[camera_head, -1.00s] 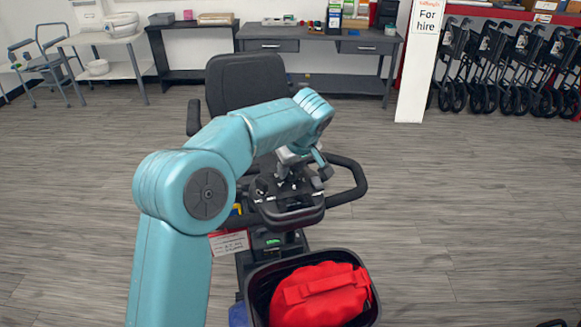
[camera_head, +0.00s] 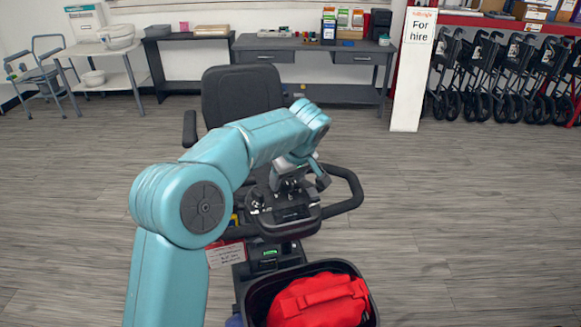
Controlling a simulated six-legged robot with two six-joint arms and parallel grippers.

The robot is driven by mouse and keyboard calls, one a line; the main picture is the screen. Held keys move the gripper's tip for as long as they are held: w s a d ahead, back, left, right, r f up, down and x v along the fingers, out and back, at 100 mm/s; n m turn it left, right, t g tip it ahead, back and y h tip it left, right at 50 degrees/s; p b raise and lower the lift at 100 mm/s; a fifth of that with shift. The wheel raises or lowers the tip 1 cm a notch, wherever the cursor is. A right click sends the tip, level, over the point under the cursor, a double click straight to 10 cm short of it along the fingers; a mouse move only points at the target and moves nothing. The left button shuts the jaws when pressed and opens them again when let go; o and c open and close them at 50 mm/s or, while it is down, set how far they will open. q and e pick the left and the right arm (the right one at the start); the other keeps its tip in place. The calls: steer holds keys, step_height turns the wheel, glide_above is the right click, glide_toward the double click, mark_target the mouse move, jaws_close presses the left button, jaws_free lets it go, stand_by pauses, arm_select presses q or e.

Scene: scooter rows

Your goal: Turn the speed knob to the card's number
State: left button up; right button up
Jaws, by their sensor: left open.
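A mobility scooter faces me, with a black control panel (camera_head: 290,214) on its tiller between loop handlebars. A small dark knob (camera_head: 257,198) stands on the left part of the panel. My left gripper (camera_head: 291,184) is over the panel's upper part, close to the controls, with its jaws open. Its fingertips are small and partly lost against the dark panel, so I cannot tell whether they touch a knob. A white card (camera_head: 226,254) with a red top edge hangs at the left below the handlebar; its writing is too small to read. My right gripper is not in view.
A black basket (camera_head: 372,290) with a red bag (camera_head: 318,301) is in front of the tiller. The black seat (camera_head: 242,95) is behind it. A grey desk (camera_head: 315,46) and a "For hire" pillar (camera_head: 408,85) stand farther back. Grey floor is clear on both sides.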

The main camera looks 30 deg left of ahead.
arm_select(q)
steer(key=p+v, duration=0.2)
steer(key=v, duration=1.4)
steer(key=shift+d, duration=0.1)
